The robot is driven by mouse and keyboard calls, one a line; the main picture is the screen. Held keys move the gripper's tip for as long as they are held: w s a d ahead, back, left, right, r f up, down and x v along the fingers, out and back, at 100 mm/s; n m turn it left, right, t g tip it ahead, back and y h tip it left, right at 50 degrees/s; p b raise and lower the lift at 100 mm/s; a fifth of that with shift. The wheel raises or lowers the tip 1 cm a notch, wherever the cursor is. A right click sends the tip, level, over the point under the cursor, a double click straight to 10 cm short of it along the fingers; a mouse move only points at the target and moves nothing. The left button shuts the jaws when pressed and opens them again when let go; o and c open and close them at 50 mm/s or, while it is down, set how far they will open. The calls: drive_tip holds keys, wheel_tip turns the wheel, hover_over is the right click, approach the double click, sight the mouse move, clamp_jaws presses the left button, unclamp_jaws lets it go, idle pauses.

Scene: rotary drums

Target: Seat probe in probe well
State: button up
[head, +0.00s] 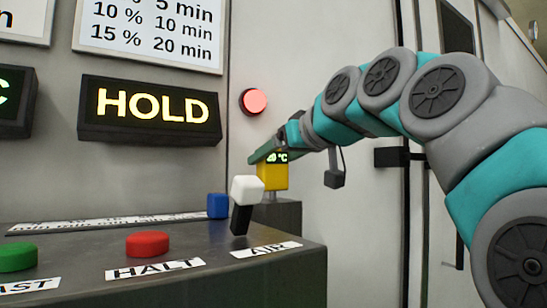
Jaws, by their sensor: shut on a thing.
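The probe (274,175) is a yellow block with a small green-lit display on its upper face, reading what looks like 40 °C. A short thin metal stem shows under it. My gripper (268,152) is shut on the top of the probe, which stands about upright. A grey block (285,212) lies directly beneath, and the stem meets its top edge in the picture. The well's opening is not visible, and I cannot tell whether the stem is in it or just above it.
A sloped console in front carries a white-topped AIR lever (246,190), a red HALT button (147,244), a green button (17,257) and a blue knob (217,205). A lit HOLD sign (152,107) and a red lamp (254,101) are on the wall behind.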

drive_tip(key=shift+f+b, duration=0.35)
drive_tip(key=shift+f, duration=0.2)
drive_tip(key=o, duration=1.4)
drive_tip(key=v, duration=0.8)
drive_tip(key=shift+w, duration=0.1)
